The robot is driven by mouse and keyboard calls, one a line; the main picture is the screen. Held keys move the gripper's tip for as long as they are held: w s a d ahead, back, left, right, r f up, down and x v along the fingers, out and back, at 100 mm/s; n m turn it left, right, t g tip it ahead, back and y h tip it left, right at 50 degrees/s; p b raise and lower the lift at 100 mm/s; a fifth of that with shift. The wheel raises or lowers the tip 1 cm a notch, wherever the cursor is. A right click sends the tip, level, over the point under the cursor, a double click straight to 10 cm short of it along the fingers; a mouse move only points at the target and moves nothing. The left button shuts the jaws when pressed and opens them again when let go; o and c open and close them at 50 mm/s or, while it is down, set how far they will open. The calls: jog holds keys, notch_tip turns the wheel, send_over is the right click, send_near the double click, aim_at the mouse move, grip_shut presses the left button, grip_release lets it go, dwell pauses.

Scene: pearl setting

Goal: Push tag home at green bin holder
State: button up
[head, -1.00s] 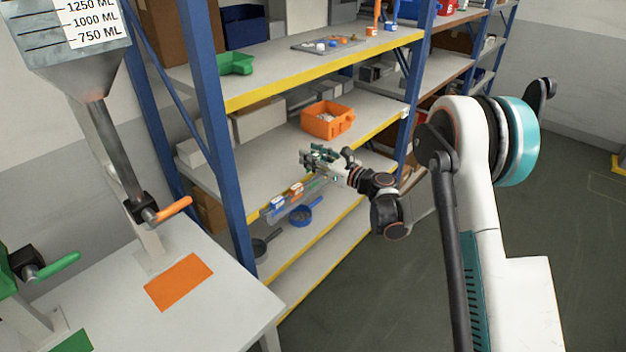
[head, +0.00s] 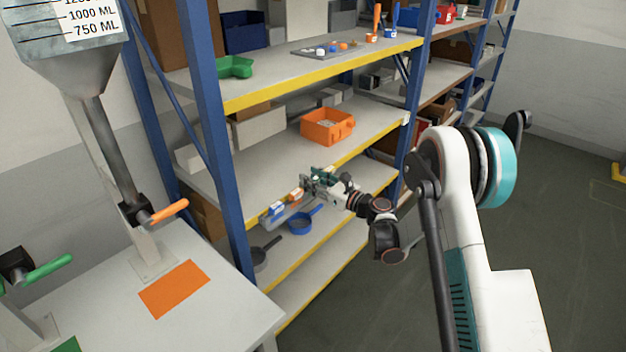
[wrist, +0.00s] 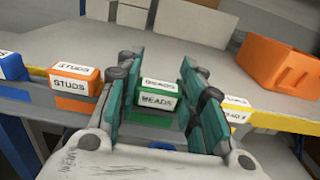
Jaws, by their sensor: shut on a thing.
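The green tag (wrist: 157,96), lettered BEADS, is between the two teal fingers of my gripper (wrist: 160,100) in the wrist view. My gripper is shut on it at the front edge of the middle shelf. A green holder surface (wrist: 150,121) shows just below the tag, partly hidden by the fingers. I cannot tell how deep the tag sits in it. In the head view my gripper (head: 318,182) is at the shelf edge and hides the green tag.
The orange STUDS tag (wrist: 75,79) is left of my gripper, with a blue tag (wrist: 10,66) farther left. A white label (wrist: 237,110) is close on the right. An orange bin (head: 328,126) stands on the middle shelf. Blue pan (head: 302,222) is on the shelf below.

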jog(key=o, duration=0.8)
jog(key=shift+c, duration=0.2)
jog(key=shift+d, duration=0.1)
jog(key=w+f+p+v, duration=0.1)
jog(key=p+v, duration=0.4)
jog(key=v, duration=0.9)
jog(key=s+d+r+n+g+h, duration=0.1)
jog(key=s+r+n+g+h, duration=0.15)
jog(key=s+r+n, duration=0.45)
jog(key=s+d+r+n+g+h, duration=0.1)
jog(key=s+r+n+h, duration=0.35)
jog(key=r, duration=0.55)
jog(key=s+d+r+n+h, duration=0.1)
jog(key=s+d+n+h, duration=0.2)
jog(key=s, duration=1)
jog(key=s+d+r+n+h, duration=0.1)
jog(key=s+d+n+h, duration=0.3)
jog(key=s+d+n, duration=0.4)
jog(key=s+n, duration=0.3)
jog(key=s, duration=0.2)
jog(key=shift+d+r+b, duration=0.15)
jog(key=shift+r+b, duration=0.15)
jog(key=shift+r, duration=0.05)
jog(key=c, duration=0.5)
